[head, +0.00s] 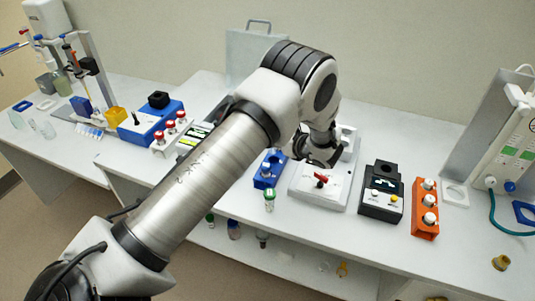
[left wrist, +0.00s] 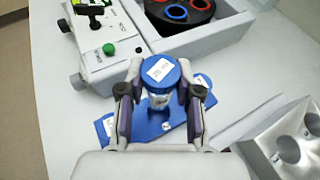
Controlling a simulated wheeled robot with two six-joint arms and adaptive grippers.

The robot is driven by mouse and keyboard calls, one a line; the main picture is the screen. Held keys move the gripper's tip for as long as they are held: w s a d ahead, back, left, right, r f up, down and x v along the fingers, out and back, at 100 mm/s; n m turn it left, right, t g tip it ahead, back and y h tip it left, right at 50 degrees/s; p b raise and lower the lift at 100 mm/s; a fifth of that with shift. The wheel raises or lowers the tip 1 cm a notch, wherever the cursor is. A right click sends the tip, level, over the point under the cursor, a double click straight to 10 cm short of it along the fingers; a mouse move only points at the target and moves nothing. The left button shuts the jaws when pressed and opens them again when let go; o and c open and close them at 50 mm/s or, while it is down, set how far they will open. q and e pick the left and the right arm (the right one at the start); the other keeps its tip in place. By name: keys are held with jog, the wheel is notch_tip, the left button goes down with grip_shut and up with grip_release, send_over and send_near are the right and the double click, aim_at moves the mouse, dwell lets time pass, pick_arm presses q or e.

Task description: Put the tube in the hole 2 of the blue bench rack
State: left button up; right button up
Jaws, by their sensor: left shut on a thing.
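My left gripper (left wrist: 160,85) is shut on a tube (left wrist: 159,72) with a blue, white-labelled cap and a clear body. In the left wrist view the tube is seen from above, in front of a blue rack (left wrist: 172,140). Whether its lower end is in a hole or above the rack is hidden. In the head view my left gripper (head: 322,155) is past the arm's bend, and the tube cannot be made out. A blue rack (head: 268,168) stands just left of it. My right gripper is not in view.
A white device with a red knob (head: 320,181) stands below my left gripper. A green-capped tube (head: 269,198) is by the blue rack. A black device (head: 382,192) and an orange rack (head: 425,210) stand to the right. A grey block with holes (left wrist: 288,148) is at lower right.

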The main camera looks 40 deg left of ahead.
pick_arm(q)
jog(key=shift+d+f+p, duration=0.2)
jog(key=shift+d+f, duration=0.05)
jog(key=shift+f, duration=0.35)
jog(key=shift+d+f+p, duration=0.2)
jog(key=shift+d+f, duration=0.05)
jog(key=shift+f, duration=0.35)
jog(key=f, duration=0.2)
jog(key=a+f+p, duration=0.1)
jog(key=f, duration=0.1)
jog(key=shift+f, duration=0.25)
jog(key=shift+d, duration=0.25)
jog(key=shift+b, duration=0.35)
jog(key=o, duration=0.7)
jog(key=shift+a, duration=0.1)
jog(key=shift+f, duration=0.1)
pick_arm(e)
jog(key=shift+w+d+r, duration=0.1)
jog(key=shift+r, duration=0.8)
